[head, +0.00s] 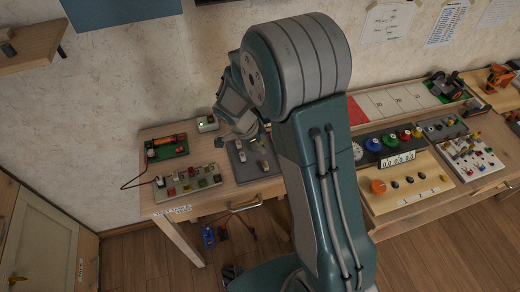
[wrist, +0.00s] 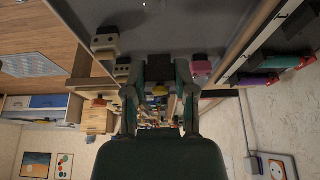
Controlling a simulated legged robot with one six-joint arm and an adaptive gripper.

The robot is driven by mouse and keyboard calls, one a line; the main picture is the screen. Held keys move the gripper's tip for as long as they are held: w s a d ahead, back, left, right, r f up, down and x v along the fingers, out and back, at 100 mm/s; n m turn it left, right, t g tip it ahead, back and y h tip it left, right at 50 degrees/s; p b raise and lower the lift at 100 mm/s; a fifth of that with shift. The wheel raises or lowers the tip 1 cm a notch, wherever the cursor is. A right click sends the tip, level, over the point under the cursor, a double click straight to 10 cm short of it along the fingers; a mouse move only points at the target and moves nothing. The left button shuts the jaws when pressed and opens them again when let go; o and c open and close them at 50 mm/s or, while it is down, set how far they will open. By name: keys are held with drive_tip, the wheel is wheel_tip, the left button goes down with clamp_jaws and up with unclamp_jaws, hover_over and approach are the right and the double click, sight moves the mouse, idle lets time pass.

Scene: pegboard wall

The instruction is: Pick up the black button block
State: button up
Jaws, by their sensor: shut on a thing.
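In the wrist view my gripper (wrist: 160,76) is closed around a small dark block (wrist: 160,67) between its fingertips, close to a grey board (wrist: 190,28). The fingers cover much of this block, so I cannot make out its button clearly. In the head view my gripper (head: 243,127) is low over the same grey board (head: 240,172) on the wooden desk, partly hidden by my own arm.
A beige block with a dark top (wrist: 105,43) and a pink block (wrist: 202,67) stand on either side of the gripper. A strip of coloured switches (head: 188,183) and a green board (head: 166,147) lie on the desk's left. Other panels fill the right.

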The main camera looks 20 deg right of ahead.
drive_tip(key=s+a+r, duration=0.7)
drive_tip(key=s+r, duration=0.2)
drive_tip(key=s, duration=0.3)
drive_tip(key=w+d+n+t+y, duration=0.3)
drive_tip(key=w+d+n+t, duration=0.1)
drive_tip(key=w+d+n, duration=0.9)
drive_tip(key=shift+w+d+r+n, duration=0.2)
drive_tip(key=shift+w+r+n, duration=0.3)
drive_tip(key=shift+w, duration=1.7)
drive_tip(key=shift+w+d+n, duration=0.2)
drive_tip(key=shift+d+n, duration=0.1)
